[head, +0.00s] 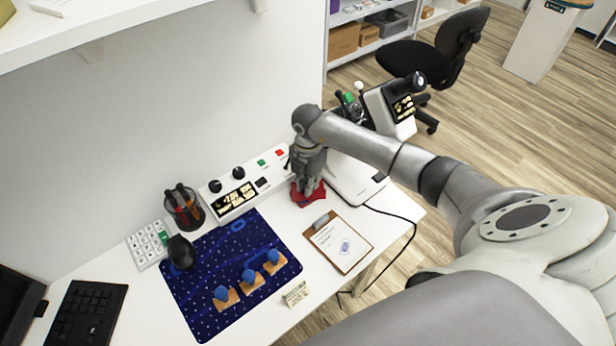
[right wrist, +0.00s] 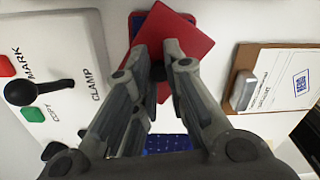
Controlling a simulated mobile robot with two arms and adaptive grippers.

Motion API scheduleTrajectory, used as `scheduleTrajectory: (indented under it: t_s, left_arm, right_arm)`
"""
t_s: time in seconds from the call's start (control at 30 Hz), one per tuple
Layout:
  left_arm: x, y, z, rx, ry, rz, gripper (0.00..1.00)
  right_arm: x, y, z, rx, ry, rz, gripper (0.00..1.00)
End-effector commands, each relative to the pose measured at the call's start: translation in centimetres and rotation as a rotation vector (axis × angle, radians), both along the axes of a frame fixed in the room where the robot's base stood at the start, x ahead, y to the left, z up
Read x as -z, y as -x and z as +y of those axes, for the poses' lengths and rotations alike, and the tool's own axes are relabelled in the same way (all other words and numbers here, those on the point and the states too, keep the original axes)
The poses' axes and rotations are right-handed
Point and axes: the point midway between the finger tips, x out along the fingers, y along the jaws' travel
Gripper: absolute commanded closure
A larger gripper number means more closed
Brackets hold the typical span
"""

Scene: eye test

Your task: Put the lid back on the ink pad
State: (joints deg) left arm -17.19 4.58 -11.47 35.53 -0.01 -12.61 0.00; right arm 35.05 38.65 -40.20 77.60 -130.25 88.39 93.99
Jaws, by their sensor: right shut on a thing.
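The red lid (right wrist: 187,42) is a flat square plate, between the fingertips of my right gripper (right wrist: 158,65). The gripper is shut on a small dark part at its middle. The ink pad lies under the lid, mostly hidden; a dark edge (right wrist: 136,22) of it shows in the right wrist view. The lid looks turned relative to this edge. I cannot tell whether the two touch. In the head view my right gripper (head: 307,184) points down over the red lid (head: 318,197), on the white table. My left gripper is not in view.
A white control box (head: 232,193) stands close behind on the left, and a white machine (head: 352,182) on the right. A clipboard (head: 338,240) lies in front. Several blue-handled stamps (head: 250,279) stand on the dark blue mat (head: 195,295). A pen cup (head: 183,212) stands left.

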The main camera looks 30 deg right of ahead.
Motion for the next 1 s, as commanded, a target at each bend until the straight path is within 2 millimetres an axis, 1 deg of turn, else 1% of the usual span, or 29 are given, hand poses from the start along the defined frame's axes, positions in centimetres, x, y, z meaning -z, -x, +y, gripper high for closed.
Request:
scheduleTrajectory:
  t_s: [0.1,0.13,0.3,0.33,0.53,0.57,0.7,1.0]
  left_arm:
    - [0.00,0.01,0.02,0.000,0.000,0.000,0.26]
    - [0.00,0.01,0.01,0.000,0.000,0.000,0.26]
    - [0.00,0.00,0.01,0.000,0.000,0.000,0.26]
    - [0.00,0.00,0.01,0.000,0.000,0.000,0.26]
    - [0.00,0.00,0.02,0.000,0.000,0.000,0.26]
    - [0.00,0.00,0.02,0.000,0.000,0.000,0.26]
    - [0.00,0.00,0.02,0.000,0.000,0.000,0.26]
    - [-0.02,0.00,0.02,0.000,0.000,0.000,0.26]
  right_arm:
    - [-0.01,-0.01,0.00,0.000,0.000,0.000,1.00]
    - [-0.01,0.00,0.00,0.000,0.000,0.000,0.86]
    - [-0.01,0.00,0.00,0.000,0.000,0.000,0.64]
    - [-0.01,0.00,0.00,0.000,0.000,0.000,0.62]
    - [-0.01,0.00,0.01,0.000,0.000,0.000,0.62]
    - [0.00,0.00,0.01,0.000,0.000,0.000,0.60]
    - [0.00,0.00,0.01,0.000,0.000,0.000,0.42]
    - [-0.02,0.00,0.01,0.000,0.000,0.000,0.41]
